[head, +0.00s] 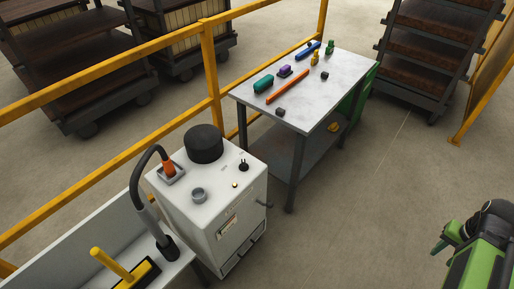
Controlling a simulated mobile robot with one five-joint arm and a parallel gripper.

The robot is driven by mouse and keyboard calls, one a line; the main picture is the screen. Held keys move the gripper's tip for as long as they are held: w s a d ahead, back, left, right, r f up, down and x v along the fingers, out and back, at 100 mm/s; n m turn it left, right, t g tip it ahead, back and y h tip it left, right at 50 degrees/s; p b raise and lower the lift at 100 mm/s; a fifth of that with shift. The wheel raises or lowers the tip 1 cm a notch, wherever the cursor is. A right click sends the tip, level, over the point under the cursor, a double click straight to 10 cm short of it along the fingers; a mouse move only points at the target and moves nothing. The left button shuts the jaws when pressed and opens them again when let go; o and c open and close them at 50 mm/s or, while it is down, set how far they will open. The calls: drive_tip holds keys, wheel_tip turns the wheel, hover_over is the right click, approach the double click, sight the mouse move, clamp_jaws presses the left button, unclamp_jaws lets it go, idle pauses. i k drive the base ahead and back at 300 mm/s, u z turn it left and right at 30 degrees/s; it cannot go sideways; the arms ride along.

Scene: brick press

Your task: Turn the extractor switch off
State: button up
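The extractor looks to be the white cabinet (195,235) at the lower middle of the head view, with a black round cap on top. A small black toggle switch (243,165) stands on its top panel at the right; its on or off position is too small to tell. My green and black arm shows at the lower right corner. What looks like my gripper (439,247) is at its left end, well right of the cabinet and apart from it; its fingers are unclear.
A grey hose (143,195) curves from the cabinet's top to a bench at the left. A metal table (335,85) with several coloured tools stands behind the cabinet. A yellow rail (214,85) runs behind. Floor between my arm and the cabinet is clear.

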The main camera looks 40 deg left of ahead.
sight(243, 167)
drive_tip(key=u, duration=0.4)
drive_tip(key=i, duration=0.1)
drive_tip(key=u, duration=0.5)
drive_tip(key=k, duration=0.15)
drive_tip(key=u, duration=2.5)
drive_tip(key=i, duration=1)
drive_tip(key=u, duration=0.25)
